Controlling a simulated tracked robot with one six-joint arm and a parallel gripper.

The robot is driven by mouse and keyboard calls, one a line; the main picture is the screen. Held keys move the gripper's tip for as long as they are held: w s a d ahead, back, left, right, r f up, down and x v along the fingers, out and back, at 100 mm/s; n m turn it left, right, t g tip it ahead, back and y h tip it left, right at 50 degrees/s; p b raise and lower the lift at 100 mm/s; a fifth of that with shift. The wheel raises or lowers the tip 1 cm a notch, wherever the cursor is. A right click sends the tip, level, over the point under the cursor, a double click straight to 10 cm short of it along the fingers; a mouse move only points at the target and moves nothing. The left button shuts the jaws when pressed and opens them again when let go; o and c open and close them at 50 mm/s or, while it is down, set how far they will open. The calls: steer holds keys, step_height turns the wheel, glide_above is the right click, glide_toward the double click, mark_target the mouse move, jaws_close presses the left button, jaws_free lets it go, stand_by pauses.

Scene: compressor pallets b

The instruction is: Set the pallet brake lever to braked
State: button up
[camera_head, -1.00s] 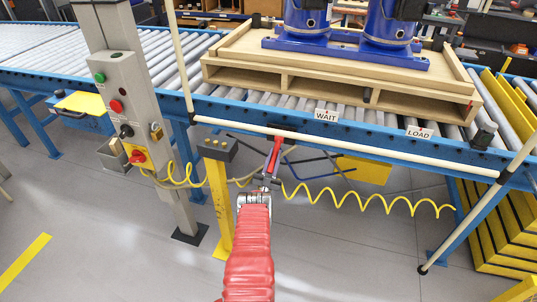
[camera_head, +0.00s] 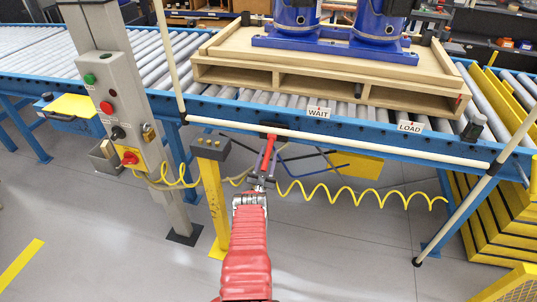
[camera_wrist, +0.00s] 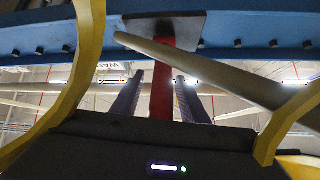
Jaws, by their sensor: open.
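The red brake lever (camera_head: 271,137) hangs from a dark plate on the front rail of the blue conveyor, below and left of the WAIT sign. In the wrist view, the red lever (camera_wrist: 162,85) stands upright between my two dark fingers. My gripper (camera_head: 266,158) is open, with one finger on each side of the lever. A small gap shows on both sides, so it is not gripped. The lower end of the lever is hidden by my gripper. The wooden pallet (camera_head: 320,86) with blue compressors (camera_head: 380,20) sits on the rollers above.
A pale rail (camera_head: 340,141) runs along the conveyor front, close above my gripper. A grey control post (camera_head: 113,110) and a yellow pedestal (camera_head: 216,195) stand to the left. A coiled yellow hose (camera_head: 360,196) hangs to the right. The grey floor in front is clear.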

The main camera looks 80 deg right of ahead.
steer(key=v, duration=1.3)
steer(key=shift+a+f, duration=0.25)
steer(key=shift+a, duration=0.05)
stand_by(0.5)
